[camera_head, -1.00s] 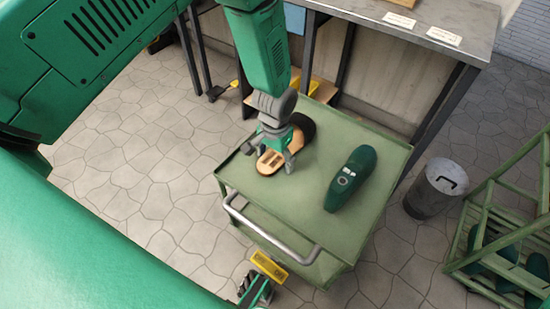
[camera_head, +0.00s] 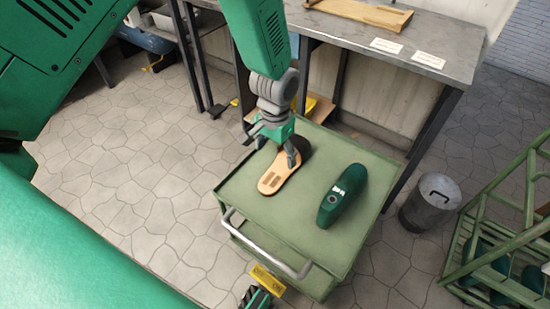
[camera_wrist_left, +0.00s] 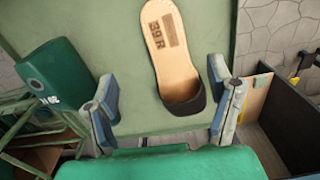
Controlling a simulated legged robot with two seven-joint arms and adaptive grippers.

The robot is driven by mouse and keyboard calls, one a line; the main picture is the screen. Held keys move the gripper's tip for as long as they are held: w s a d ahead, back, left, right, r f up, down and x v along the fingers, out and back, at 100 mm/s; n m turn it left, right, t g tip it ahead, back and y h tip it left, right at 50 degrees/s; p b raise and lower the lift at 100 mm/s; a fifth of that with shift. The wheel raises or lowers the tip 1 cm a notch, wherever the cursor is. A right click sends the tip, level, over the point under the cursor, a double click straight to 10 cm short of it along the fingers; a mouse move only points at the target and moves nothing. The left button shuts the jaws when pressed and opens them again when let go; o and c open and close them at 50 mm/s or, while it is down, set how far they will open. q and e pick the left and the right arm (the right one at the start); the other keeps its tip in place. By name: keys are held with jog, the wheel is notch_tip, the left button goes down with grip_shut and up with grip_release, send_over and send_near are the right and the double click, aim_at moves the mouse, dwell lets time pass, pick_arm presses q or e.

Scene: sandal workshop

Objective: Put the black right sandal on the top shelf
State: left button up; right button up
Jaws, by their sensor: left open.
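The black right sandal (camera_head: 272,181) lies on the green cart top (camera_head: 318,158), with its tan insole up and its dark strap at the far end. In the left wrist view the sandal (camera_wrist_left: 171,50) shows the mark "39 R", with its black strap nearest my gripper. My left gripper (camera_head: 275,150) is open near the strap end, partly hiding it in the head view. In the wrist view the open fingers of my left gripper (camera_wrist_left: 164,112) stand on either side of the strap end, with nothing between them clearly held.
A dark green shoe last (camera_head: 342,195) lies right of the sandal on the cart. A green rack (camera_head: 500,240) holding dark green items stands at the right. A grey bin (camera_head: 428,204) stands between cart and rack. A metal workbench (camera_head: 440,45) is behind the cart.

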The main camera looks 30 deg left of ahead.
aim_at(237, 208)
pick_arm(q)
jog(key=s+f, duration=0.1)
jog(key=s+a+f, duration=0.2)
jog(key=s, duration=0.1)
jog(key=shift+n, duration=0.3)
jog(key=s+f, duration=0.1)
jog(key=s, duration=0.2)
jog(key=s+a+f, duration=0.1)
jog(key=s+f, duration=0.1)
jog(key=s, duration=0.1)
jog(key=s+f, duration=0.2)
jog(key=s, duration=0.2)
jog(key=shift+a+f, duration=0.25)
jog(key=shift+a, duration=0.05)
jog(key=s+a, duration=0.2)
jog(key=s, duration=1)
jog(key=shift+s+a+f+n+t, duration=0.2)
jog(key=shift+a+f+n+t, duration=0.1)
jog(key=shift+f, duration=0.15)
pick_arm(e)
jog(key=shift+a+r, duration=0.25)
jog(key=shift+a, duration=0.2)
pick_arm(q)
jog(key=shift+d, duration=0.1)
